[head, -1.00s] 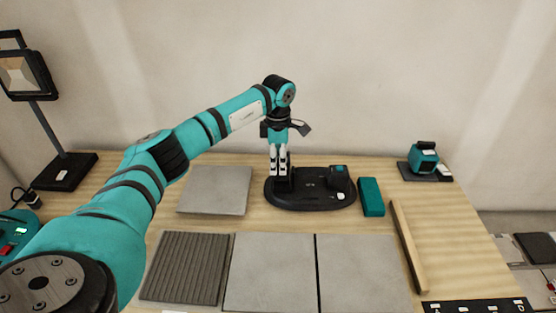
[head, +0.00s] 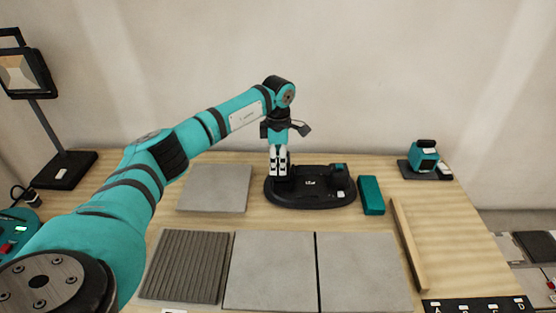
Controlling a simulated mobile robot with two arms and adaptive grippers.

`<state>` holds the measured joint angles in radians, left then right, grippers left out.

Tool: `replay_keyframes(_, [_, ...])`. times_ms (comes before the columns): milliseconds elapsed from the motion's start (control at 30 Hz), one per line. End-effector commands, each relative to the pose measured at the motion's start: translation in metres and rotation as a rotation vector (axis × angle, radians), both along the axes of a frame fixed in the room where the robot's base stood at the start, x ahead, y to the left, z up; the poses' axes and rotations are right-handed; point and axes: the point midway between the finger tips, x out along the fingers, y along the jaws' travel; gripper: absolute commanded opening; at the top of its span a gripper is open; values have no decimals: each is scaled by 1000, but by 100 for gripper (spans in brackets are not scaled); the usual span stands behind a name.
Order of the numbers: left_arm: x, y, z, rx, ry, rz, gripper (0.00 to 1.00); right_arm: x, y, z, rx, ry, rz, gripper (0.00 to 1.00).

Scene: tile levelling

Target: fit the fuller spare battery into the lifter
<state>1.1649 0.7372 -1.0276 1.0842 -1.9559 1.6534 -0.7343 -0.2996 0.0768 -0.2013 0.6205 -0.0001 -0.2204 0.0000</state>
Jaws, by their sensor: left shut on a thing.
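A black oval dock (head: 312,200) lies on the bench, with a small lit readout (head: 310,183) in its middle. A dark block with a teal top (head: 340,169), which looks like a battery, stands at its right end. My left gripper (head: 279,176) points down over the dock's left end and is shut on a dark block (head: 284,186), likely a spare battery, mostly hidden by the fingers. I cannot tell whether that block is seated or raised. A teal and black device (head: 424,157), possibly the lifter, stands on a dark plate at the back right. My right gripper is out of view.
A teal block (head: 371,195) lies just right of the dock, and a wooden strip (head: 408,245) beyond it. Grey tiles (head: 270,270) cover the front, one more (head: 215,188) lies left of the dock. A lamp (head: 62,170) stands far left.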

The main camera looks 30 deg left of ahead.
Motion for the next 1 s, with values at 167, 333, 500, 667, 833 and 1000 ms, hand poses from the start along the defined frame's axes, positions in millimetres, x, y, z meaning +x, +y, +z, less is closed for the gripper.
replay_keyframes(167, [0, 0, -2, 0, 0, 0, 16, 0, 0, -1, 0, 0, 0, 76])
replay_keyframes(333, [0, 0, -4, -1, -1, 0, 16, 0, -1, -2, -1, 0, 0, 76])
replay_keyframes(500, [0, 0, -6, -1, -1, 0, 16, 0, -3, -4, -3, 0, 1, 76])
replay_keyframes(667, [0, 0, -8, -1, -1, 0, 16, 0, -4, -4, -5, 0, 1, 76])
replay_keyframes(833, [0, 0, -10, -1, -1, 0, 16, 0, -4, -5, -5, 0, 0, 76])
replay_keyframes(1000, [0, 0, -11, -1, -1, 0, 16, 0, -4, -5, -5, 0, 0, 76])
